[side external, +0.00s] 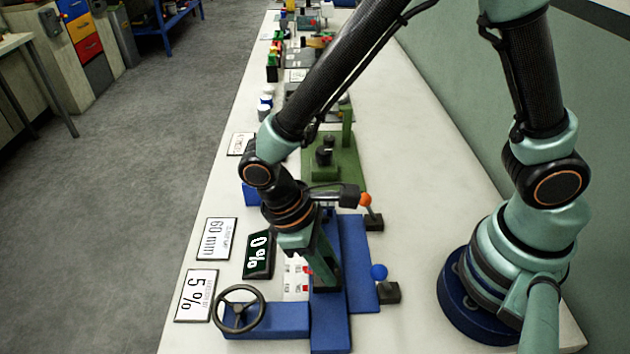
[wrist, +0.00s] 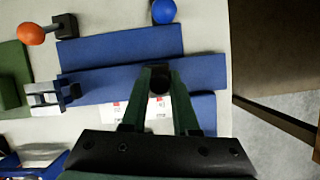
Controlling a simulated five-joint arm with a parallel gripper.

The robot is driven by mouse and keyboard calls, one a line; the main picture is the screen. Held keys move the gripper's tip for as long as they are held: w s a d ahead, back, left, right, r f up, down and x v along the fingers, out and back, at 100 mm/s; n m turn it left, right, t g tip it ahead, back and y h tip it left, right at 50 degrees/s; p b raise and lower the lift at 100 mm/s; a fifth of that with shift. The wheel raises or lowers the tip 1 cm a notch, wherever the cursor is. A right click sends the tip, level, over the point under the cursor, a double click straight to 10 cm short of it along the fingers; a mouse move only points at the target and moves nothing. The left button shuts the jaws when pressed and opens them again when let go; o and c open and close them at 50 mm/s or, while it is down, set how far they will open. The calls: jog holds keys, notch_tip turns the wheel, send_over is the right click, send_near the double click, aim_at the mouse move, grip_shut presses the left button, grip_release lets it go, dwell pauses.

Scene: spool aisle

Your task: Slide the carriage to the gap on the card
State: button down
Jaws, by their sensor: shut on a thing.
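The machine has long blue slabs (side external: 356,262) on the bench, which also cross the wrist view (wrist: 100,84). My gripper (side external: 328,285) points down at the near part of the slabs. In the wrist view, my gripper (wrist: 158,108) has its fingers around a dark upright knob (wrist: 158,78) on a blue slab. I take this for the carriage's handle, but the carriage's outline is partly hidden by my fingers. A card (side external: 215,239) reads 60 mm; its small print is unreadable. A second card (side external: 196,296) reads 5 %.
A black display (side external: 258,255) reads 0 %. A handwheel (side external: 238,309) stands at the near left. An orange-ball lever (side external: 366,200) and a blue-ball lever (side external: 379,272) stand right of the slabs. A green fixture (side external: 330,165) stands behind. Bare bench lies to the right.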

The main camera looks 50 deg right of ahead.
jog(key=shift+w, duration=0.1)
dwell(0.3)
jog(key=shift+g+y, duration=0.3)
jog(key=shift+y, duration=0.1)
jog(key=w+d, duration=0.4)
jog(key=shift+w+d, duration=0.15)
jog(key=shift+d, duration=0.05)
jog(key=c, duration=0.7)
grip_release()
jog(key=v, duration=1.2)
jog(key=shift+r, duration=0.1)
